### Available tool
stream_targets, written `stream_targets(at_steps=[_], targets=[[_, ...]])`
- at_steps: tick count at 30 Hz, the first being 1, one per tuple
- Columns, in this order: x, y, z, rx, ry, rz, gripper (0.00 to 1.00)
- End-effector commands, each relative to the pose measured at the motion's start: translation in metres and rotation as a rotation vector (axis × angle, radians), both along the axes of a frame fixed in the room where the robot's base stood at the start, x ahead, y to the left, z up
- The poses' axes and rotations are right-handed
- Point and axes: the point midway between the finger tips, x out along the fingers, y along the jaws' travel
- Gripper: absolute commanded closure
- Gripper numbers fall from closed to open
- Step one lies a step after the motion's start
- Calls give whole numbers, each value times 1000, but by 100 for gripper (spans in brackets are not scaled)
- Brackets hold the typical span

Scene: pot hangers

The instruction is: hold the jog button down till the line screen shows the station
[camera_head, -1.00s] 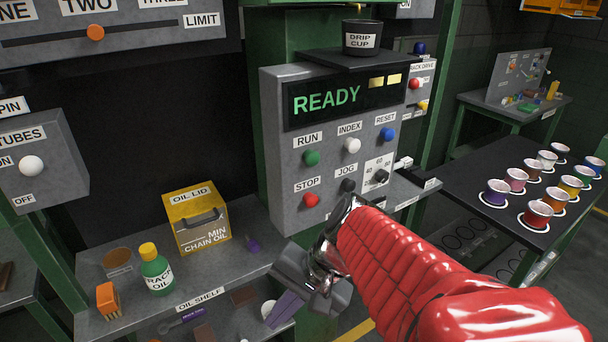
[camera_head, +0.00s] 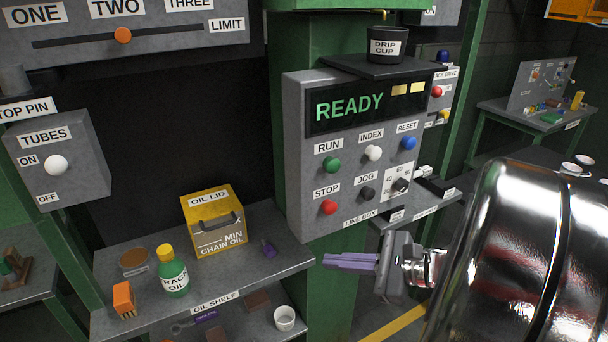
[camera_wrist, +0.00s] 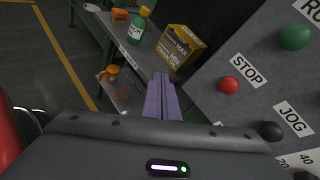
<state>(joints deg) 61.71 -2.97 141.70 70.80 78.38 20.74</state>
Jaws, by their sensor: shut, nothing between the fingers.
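The line box (camera_head: 300,160) is a grey panel with a dark line screen (camera_head: 347,105) that reads READY in green. The black jog button (camera_head: 367,192) sits under the JOG label, right of the red stop button (camera_head: 329,207). In the wrist view the jog button (camera_wrist: 271,131) is at the right, and the stop button (camera_wrist: 229,84) is above and left of it. My gripper (camera_head: 326,260) is shut and empty, its purple fingers pointing left below the panel. In the wrist view its fingers (camera_wrist: 161,82) stand left of the panel, apart from the buttons.
Green run (camera_head: 332,164), white index (camera_head: 373,153) and blue reset (camera_head: 408,143) buttons sit above. A dark dial (camera_head: 401,185) is right of jog. The oil shelf (camera_head: 255,273) holds a yellow oil box (camera_head: 214,225) and green bottle (camera_head: 173,272). A drip cup (camera_head: 387,45) stands on top.

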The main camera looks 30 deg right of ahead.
Motion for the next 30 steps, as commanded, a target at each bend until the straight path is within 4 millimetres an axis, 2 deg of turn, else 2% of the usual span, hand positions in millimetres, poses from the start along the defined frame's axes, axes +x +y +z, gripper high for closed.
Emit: stream_targets(at_steps=[1, 8, 15, 18, 23, 30], targets=[[0, -14, 1, 39, -9, -51, 100], [-5, -76, 9, 220, -78, -279, 100], [-25, -146, 15, 384, -172, -509, 100], [-35, -168, 16, 432, -206, -580, 100], [-44, -186, 17, 468, -236, -636, 100], [-45, -188, 17, 472, -240, -642, 100]])
